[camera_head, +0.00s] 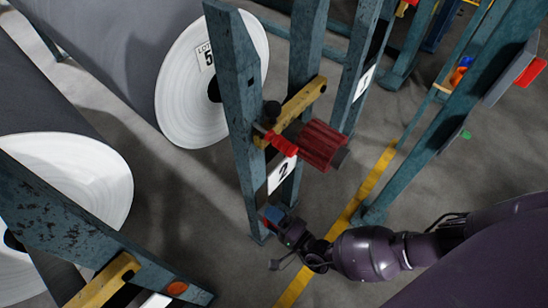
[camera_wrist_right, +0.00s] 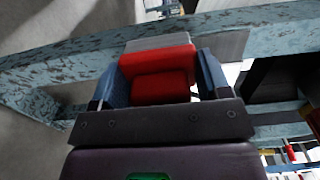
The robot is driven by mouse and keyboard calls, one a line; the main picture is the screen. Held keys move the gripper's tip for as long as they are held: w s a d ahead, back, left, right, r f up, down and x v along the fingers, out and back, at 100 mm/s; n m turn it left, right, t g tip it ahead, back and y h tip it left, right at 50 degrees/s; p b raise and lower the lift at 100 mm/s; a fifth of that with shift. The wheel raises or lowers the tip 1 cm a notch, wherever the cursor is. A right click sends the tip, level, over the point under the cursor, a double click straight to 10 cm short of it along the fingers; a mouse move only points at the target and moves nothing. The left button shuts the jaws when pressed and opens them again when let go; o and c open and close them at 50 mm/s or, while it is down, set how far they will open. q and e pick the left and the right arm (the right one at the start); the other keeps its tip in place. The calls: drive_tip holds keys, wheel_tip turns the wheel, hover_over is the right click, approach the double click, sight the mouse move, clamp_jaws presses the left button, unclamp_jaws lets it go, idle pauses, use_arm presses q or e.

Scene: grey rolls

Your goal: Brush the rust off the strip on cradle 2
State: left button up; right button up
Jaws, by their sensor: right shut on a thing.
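Cradle 2 is a blue-green steel frame (camera_head: 236,110) with a white "2" plate (camera_head: 281,174), a yellow bar (camera_head: 303,98) and a red ribbed cylinder (camera_head: 322,145). My right gripper (camera_head: 272,214) is low beside its posts. In the wrist view its blue-grey fingers are shut on a red block (camera_wrist_right: 160,86), which looks like the brush. A grey edge (camera_wrist_right: 157,42) shows beyond the block, against a flecked blue-green beam (camera_wrist_right: 60,65). I cannot tell whether brush and beam touch, or pick out the rust strip. My left gripper is out of view.
Large grey rolls with white ends (camera_head: 205,75) lie at the left. Another rust-flecked frame (camera_head: 75,225) crosses the lower left. A further post (camera_head: 450,105) stands at the right. A yellow floor line (camera_head: 374,181) runs over bare floor between the frames.

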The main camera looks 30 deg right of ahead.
drive_tip(key=shift+w+a, duration=0.25)
drive_tip(key=shift+w, duration=0.4)
drive_tip(key=shift+d, duration=0.1)
drive_tip(key=d, duration=0.1)
drive_tip(key=w+d, duration=0.1)
drive_tip(key=d, duration=0.1)
drive_tip(key=shift+w+d, duration=0.2)
drive_tip(key=shift+d, duration=0.1)
idle(0.4)
drive_tip(key=shift+s+a+r, duration=0.1)
drive_tip(key=shift+s+a, duration=0.1)
drive_tip(key=shift+a, duration=0.75)
drive_tip(key=shift+s+a, duration=0.2)
drive_tip(key=shift+a, duration=0.9)
drive_tip(key=shift+c, duration=0.3)
drive_tip(key=shift+r, duration=0.1)
drive_tip(key=shift+s, duration=0.1)
